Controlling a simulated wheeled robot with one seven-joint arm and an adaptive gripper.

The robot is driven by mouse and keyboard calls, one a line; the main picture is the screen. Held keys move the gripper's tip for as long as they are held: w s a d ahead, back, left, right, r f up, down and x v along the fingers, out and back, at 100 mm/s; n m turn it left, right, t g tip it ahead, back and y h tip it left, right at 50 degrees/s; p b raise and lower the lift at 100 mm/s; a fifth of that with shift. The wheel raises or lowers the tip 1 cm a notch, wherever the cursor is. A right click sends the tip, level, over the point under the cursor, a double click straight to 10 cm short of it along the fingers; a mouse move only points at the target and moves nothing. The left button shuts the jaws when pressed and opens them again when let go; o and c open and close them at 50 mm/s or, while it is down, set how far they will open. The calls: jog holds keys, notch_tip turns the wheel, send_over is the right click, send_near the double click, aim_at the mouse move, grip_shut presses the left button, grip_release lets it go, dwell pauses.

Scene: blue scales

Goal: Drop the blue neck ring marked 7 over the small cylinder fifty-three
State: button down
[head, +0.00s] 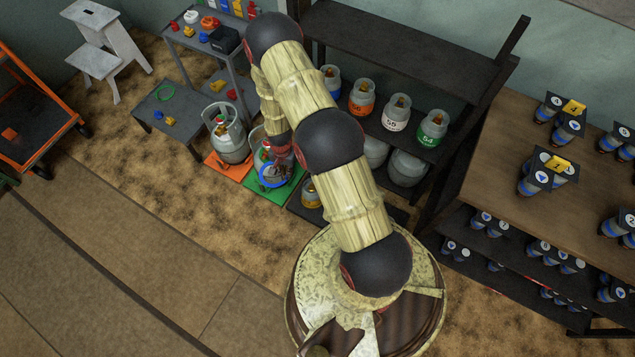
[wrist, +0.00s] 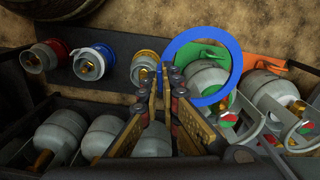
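My gripper (wrist: 164,74) is pinched on the left edge of a blue ring (wrist: 197,33). In the head view the ring (head: 268,187) hangs over the green mat, in front of a grey cylinder; its mark cannot be read. In the wrist view, small cylinders with a yellow collar (wrist: 146,68), a blue-and-white collar (wrist: 92,62) and a red-and-white collar (wrist: 40,58) stand on a dark mat, apart from the ring. In the head view the yellow-collared one (head: 311,196) shows and my arm hides the others. I cannot read fifty-three on any cylinder.
Larger grey cylinders stand on the orange mat (head: 212,168) and green mat (head: 252,193). The dark shelf (head: 400,45) behind holds several labelled cylinders, including a green 54 (head: 432,127). A low grey table (head: 160,112) stands left. The brown table (head: 500,140) on the right holds small blue-based items.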

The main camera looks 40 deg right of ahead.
jog(key=s+d+f+m, duration=0.5)
jog(key=d+f+m, duration=0.5)
jog(key=f, duration=0.3)
jog(key=shift+s+f+m, duration=0.15)
jog(key=shift+s+m, duration=0.05)
jog(key=shift+m, duration=0.4)
jog(key=shift+f+b, duration=0.15)
jog(key=shift+b, duration=0.2)
jog(key=shift+f+b, duration=1.7)
jog(key=shift+f, duration=0.45)
jog(key=shift+a+f+b, duration=0.1)
jog(key=shift+f+b, duration=0.05)
jog(key=shift+b, duration=0.3)
jog(key=shift+f, duration=0.35)
jog(key=shift+f+b, duration=0.8)
jog(key=shift+b, duration=0.1)
jog(key=shift+f, duration=0.5)
jog(key=shift+f, duration=0.35)
